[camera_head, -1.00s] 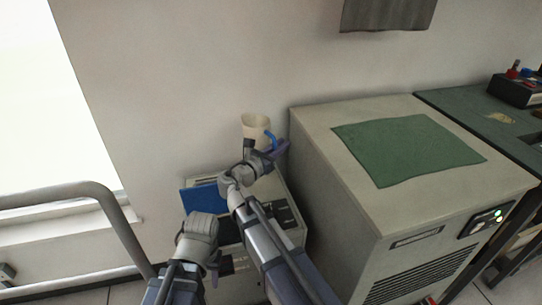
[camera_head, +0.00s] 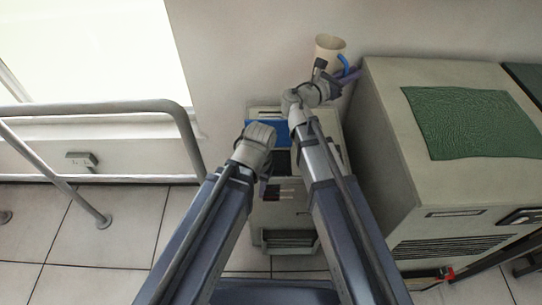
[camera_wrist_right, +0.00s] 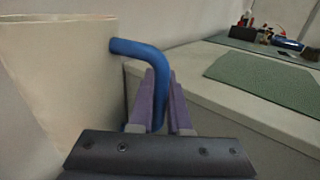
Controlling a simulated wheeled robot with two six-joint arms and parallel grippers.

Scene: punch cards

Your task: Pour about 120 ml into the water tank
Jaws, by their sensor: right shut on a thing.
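A cream jug (camera_head: 328,50) with a blue handle (camera_head: 345,66) is held up near the wall in the head view, about upright. In the right wrist view the jug (camera_wrist_right: 60,80) fills the left side. The purple fingers of my right gripper (camera_wrist_right: 160,95) are shut on its handle (camera_wrist_right: 150,55). My right gripper (camera_head: 345,76) is partly hidden by its wrist in the head view. My left gripper (camera_head: 266,170) is over the light-grey machine (camera_head: 290,238), its fingers mostly hidden. A blue panel (camera_head: 258,133) shows on top of that machine. I cannot make out the water tank or the liquid level.
A large beige cabinet (camera_head: 385,170) with a green mat (camera_head: 470,125) stands close on the right. A grey rail (camera_head: 90,108) is on the left. A wall rises behind. Tiled floor (camera_head: 100,255) is clear at lower left.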

